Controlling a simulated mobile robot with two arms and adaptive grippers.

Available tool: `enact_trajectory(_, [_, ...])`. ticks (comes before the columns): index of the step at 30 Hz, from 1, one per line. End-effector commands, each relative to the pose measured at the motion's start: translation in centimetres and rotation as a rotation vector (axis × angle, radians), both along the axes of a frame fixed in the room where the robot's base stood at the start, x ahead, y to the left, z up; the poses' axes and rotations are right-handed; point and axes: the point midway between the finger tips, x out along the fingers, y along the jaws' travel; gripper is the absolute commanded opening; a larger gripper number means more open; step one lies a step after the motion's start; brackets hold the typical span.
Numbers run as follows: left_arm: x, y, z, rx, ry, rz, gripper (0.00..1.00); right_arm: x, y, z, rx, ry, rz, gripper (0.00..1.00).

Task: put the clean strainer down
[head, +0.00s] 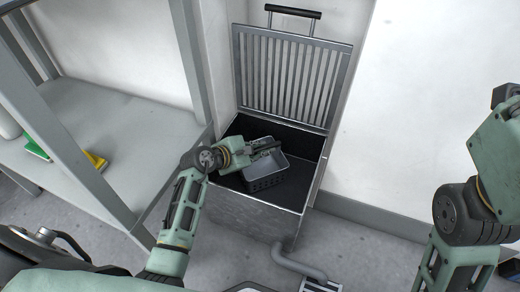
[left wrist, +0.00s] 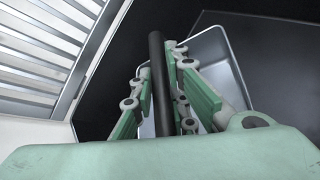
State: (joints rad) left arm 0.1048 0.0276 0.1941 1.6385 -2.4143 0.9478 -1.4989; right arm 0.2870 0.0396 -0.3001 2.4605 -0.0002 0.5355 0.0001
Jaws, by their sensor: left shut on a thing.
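The strainer (head: 266,178) is a grey rectangular basket with holes in its side and a dark handle. My left gripper (head: 268,147) is shut on the handle. In the left wrist view the black handle (left wrist: 157,85) runs between the fingers of the gripper (left wrist: 172,75), and the light grey basket (left wrist: 218,60) shows behind them. The strainer is within the opening of the metal washer (head: 258,213), whose inside is dark. I cannot tell whether it touches the bottom. My right arm is at the right edge, its gripper outside the picture.
The washer's slatted lid (head: 288,80) stands open at the back, with a black handle on top. A grey shelf unit (head: 120,135) is close on the left, with green and yellow items (head: 95,160) on it. A pipe (head: 300,263) leaves the washer's front. Floor to the right is clear.

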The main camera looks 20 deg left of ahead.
Motion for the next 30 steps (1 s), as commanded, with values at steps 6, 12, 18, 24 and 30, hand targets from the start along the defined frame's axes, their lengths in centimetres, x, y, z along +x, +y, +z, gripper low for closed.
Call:
enact_trajectory(6, [0.0, 0.0, -0.1, 0.001, 0.001, 0.0, 0.31, 0.0, 0.0, 0.1, 0.0, -0.002, 0.0, 0.31])
enact_trajectory(12, [0.0, 0.0, -0.1, 0.001, 0.001, 0.0, 0.33, 0.0, 0.0, 0.1, 0.0, -0.002, 0.0, 0.31])
enact_trajectory(18, [-0.3, 0.1, 0.5, 0.001, 0.003, 0.0, 0.33, -0.2, 0.0, 0.6, 0.001, -0.007, 0.001, 0.31])
enact_trajectory(24, [-2.8, 1.5, 2.3, 0.005, 0.004, 0.0, 0.33, 1.3, -0.2, -0.5, 0.005, 0.07, 0.003, 0.31])
enact_trajectory(30, [-5.1, 2.6, 3.6, 0.003, 0.003, 0.0, 0.33, 1.9, -0.3, -1.3, 0.008, 0.117, 0.007, 0.31])
